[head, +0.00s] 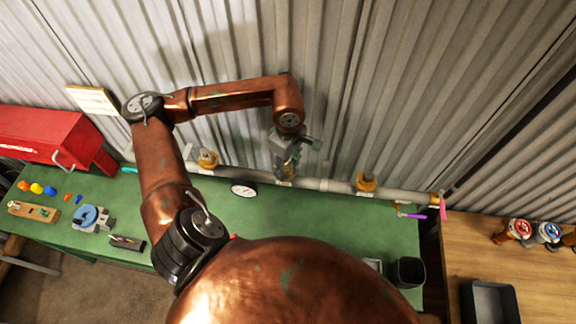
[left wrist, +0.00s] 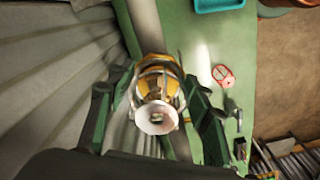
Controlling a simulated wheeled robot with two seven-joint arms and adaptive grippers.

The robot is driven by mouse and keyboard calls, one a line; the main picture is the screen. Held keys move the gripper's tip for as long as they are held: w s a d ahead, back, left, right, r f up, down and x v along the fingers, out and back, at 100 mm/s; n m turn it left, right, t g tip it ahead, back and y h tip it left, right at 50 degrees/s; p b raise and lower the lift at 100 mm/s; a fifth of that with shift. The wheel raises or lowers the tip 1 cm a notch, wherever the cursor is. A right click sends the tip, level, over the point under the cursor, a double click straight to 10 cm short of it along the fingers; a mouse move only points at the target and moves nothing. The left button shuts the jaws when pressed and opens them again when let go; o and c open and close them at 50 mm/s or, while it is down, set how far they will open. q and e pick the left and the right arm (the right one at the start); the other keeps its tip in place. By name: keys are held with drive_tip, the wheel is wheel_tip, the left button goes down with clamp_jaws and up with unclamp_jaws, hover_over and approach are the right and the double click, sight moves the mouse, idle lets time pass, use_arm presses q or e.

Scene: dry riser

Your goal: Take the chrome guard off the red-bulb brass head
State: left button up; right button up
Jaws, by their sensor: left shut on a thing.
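My left gripper (head: 287,165) reaches down to the pipe (head: 330,186) along the wall. In the left wrist view its two dark green fingers (left wrist: 163,108) stand on either side of a brass head (left wrist: 158,70) with a pale round disc (left wrist: 156,117) toward the camera. The gripper is shut on what I take for the chrome guard around this head; its wires hardly show, and the exact contact is unclear. The red bulb cannot be made out. In the head view the gripper mostly covers this head. My right gripper is not in view.
Two more brass fittings (head: 208,160) (head: 366,184) sit on the pipe. The green bench (head: 330,225) holds a round gauge (head: 243,190), a red toolbox (head: 45,135), a blue-topped vise (head: 92,218) and a black cup (head: 410,271). A wooden table with a grey bin (head: 490,302) stands right. The bench's middle is mostly clear.

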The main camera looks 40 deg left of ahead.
use_arm(q)
drive_tip(key=shift+r, duration=0.25)
drive_tip(key=shift+r, duration=0.5)
drive_tip(key=shift+r+p, duration=0.35)
drive_tip(key=shift+p, duration=0.05)
drive_tip(key=shift+r, duration=0.35)
drive_tip(key=shift+r+p, duration=0.3)
drive_tip(key=shift+r, duration=0.05)
drive_tip(key=shift+r+p, duration=1.1)
drive_tip(key=shift+r, duration=1.35)
drive_tip(key=shift+r+p, duration=0.75)
drive_tip(key=shift+r, duration=1.25)
